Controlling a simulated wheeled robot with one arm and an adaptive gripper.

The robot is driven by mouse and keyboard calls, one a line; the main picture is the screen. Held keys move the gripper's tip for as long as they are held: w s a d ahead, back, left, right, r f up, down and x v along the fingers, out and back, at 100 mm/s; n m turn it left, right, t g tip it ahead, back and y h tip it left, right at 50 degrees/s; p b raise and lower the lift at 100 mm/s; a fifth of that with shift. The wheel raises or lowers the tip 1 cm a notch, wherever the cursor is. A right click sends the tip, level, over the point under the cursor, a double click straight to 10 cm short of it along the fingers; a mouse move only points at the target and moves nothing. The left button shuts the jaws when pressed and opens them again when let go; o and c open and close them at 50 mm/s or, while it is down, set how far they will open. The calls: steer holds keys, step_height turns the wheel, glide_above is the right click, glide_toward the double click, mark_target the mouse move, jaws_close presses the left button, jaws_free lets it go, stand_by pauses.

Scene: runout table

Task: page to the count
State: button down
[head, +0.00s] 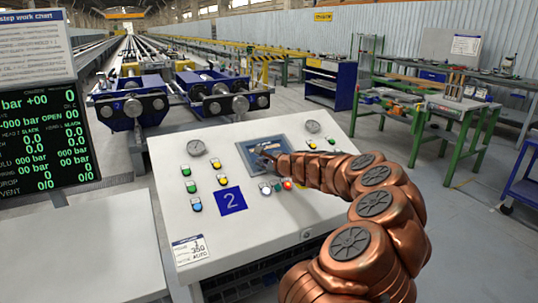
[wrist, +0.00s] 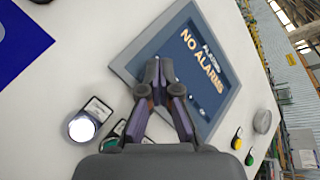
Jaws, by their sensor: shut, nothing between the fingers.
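The small screen (head: 246,158) is set in the sloping top of a white control desk (head: 250,235). In the wrist view the screen (wrist: 207,92) shows "ALARMS" and "NO ALARMS" in light letters on blue, inside a grey frame. My gripper (head: 262,150) is shut and empty, its tips over the screen. In the wrist view the closed fingertips (wrist: 159,72) lie over the screen's lower-left part; I cannot tell whether they touch it. A lit white button (wrist: 82,127) sits below the screen, with a green button (wrist: 112,141) beside it, partly hidden by the gripper.
Two gauges (head: 196,148) and (head: 312,126) flank the screen. Coloured buttons (head: 190,187) and a blue "2" plate (head: 230,201) are to its left. A card (head: 190,250) reads "350" and "AUTO". A dark readout board (head: 45,140) with green and white figures stands left.

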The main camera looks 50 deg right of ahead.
steer(key=shift+f, duration=0.1)
stand_by(0.3)
steer(key=shift+w+f, duration=0.2)
steer(key=shift+f, duration=0.15)
steer(key=shift+w+d+f+b, duration=0.1)
steer(key=shift+w+f+b, duration=0.05)
steer(key=shift+f+b, duration=0.25)
stand_by(0.8)
steer(key=shift+r, duration=0.1)
steer(key=shift+s+r+p, duration=0.35)
steer(key=shift+r+p, duration=0.35)
steer(key=shift+r, duration=0.05)
step_height(320, 180, up, 5)
steer(key=s+a+p, duration=0.1)
steer(key=s+p, duration=0.1)
steer(key=p, duration=0.2)
steer(key=shift+s+r, duration=0.2)
stand_by(1.1)
